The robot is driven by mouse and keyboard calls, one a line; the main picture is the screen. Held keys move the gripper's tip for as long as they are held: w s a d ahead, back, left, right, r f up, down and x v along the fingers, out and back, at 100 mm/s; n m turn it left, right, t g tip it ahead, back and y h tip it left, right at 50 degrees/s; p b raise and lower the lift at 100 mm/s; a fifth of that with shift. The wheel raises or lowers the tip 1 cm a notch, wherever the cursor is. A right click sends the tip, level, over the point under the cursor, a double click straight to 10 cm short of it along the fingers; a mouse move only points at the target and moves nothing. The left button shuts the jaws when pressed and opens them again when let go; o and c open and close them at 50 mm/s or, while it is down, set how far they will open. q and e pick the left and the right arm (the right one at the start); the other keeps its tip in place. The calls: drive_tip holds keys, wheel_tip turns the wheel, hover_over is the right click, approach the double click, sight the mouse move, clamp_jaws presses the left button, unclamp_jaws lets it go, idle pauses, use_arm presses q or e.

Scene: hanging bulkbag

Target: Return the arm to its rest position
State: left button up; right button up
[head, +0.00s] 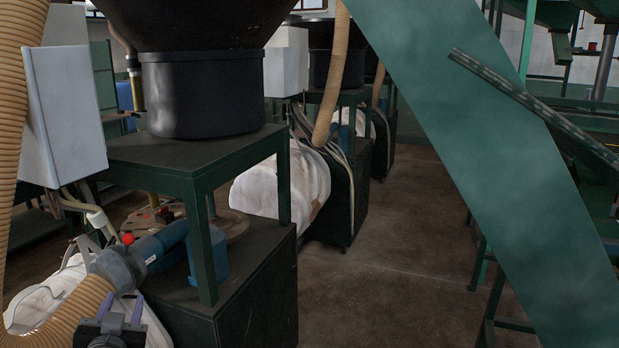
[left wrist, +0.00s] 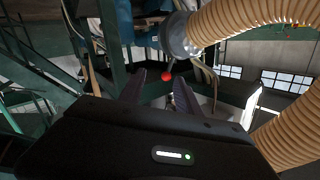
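My left gripper (head: 121,304) is low in the head view, at the bottom left. Its two fingers stand apart with nothing between them, and the left wrist view also shows the fingertips (left wrist: 155,80) spread. A red ball knob (head: 127,238) on a grey pipe fitting (head: 118,268) is just above and beyond the gripper. The knob also shows in the left wrist view (left wrist: 167,76), ahead of the fingers and not touched by them. My right gripper is in neither view.
A ribbed tan hose (head: 72,318) joins the fitting close to the gripper's left. A dark green machine frame (head: 205,240) stands to the right. A wide green slanted beam (head: 480,150) crosses the right side. Brown floor (head: 405,240) is open between.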

use_arm(q)
drive_tip(key=s+d+f+n+g+h+p, duration=0.1)
drive_tip(key=d+f+g+h, duration=0.2)
drive_tip(key=d+f, duration=0.7)
drive_tip(key=s+d+f+n+g+h, duration=0.1)
drive_tip(key=s+d+f+g+h, duration=0.2)
drive_tip(key=d+f, duration=0.8)
drive_tip(key=s+d+f+g+h, duration=0.1)
drive_tip(key=s+d+f+g, duration=0.2)
drive_tip(key=s+f, duration=0.4)
drive_tip(key=s+d+f+g+h+p, duration=0.1)
drive_tip(key=s+d+f+g, duration=0.2)
drive_tip(key=s+d+f, duration=0.2)
drive_tip(key=s+d+f+m+g+h, duration=0.1)
drive_tip(key=s+d+f+g+h, duration=0.1)
drive_tip(key=s+f, duration=0.7)
drive_tip(key=d+f+g, duration=0.1)
drive_tip(key=d, duration=0.1)
drive_tip(key=shift+d, duration=0.35)
